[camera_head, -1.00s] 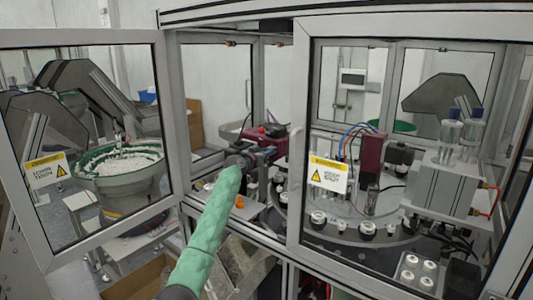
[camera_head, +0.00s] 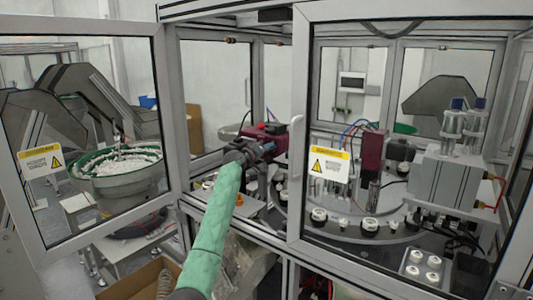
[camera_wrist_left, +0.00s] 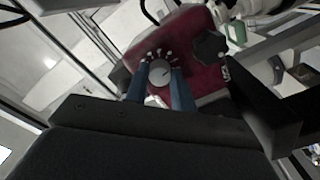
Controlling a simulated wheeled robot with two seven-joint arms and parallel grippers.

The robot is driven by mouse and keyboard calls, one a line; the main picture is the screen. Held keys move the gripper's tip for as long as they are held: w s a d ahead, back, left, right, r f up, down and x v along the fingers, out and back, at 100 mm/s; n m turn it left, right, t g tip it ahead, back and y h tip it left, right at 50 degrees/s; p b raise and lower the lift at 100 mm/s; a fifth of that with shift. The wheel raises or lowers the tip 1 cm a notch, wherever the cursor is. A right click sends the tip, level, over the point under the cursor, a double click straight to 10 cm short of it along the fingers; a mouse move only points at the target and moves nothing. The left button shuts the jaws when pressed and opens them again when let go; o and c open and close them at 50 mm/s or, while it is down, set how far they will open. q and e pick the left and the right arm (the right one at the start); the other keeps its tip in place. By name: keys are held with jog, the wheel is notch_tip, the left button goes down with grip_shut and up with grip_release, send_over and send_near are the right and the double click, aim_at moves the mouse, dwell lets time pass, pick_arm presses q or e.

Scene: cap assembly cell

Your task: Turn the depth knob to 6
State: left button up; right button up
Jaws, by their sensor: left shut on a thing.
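The depth knob (camera_wrist_left: 159,71) is a pale round dial on a dark red housing (camera_wrist_left: 205,62) in the left wrist view. Small pale marks ring its upper edge, too blurred to read. A line shows on its face, but I cannot tell which number it points at. My left gripper (camera_wrist_left: 161,84) has a blue finger on each side of the knob and is shut on it. In the head view the left gripper (camera_head: 266,150) reaches through the open cell doorway to the red housing (camera_head: 270,134), and the knob is hidden there. My right gripper is not in view.
A dark lobed knob (camera_wrist_left: 209,46) sits right of the dial on the same housing. The framed glass door (camera_head: 328,165) stands close to the right of my arm, and the open left door (camera_head: 85,150) to its left. A turntable (camera_head: 340,222) with several caps lies behind the glass.

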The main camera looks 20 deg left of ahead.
pick_arm(q)
jog(key=n, duration=0.3)
jog(key=shift+a+r, duration=0.1)
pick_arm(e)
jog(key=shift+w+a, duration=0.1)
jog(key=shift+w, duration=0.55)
pick_arm(q)
jog(key=shift+n, duration=0.4)
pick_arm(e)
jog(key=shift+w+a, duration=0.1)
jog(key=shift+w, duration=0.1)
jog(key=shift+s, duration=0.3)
pick_arm(q)
jog(key=o, duration=1)
jog(key=shift+a, duration=0.1)
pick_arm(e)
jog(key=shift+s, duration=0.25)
pick_arm(q)
jog(key=shift+s, duration=0.1)
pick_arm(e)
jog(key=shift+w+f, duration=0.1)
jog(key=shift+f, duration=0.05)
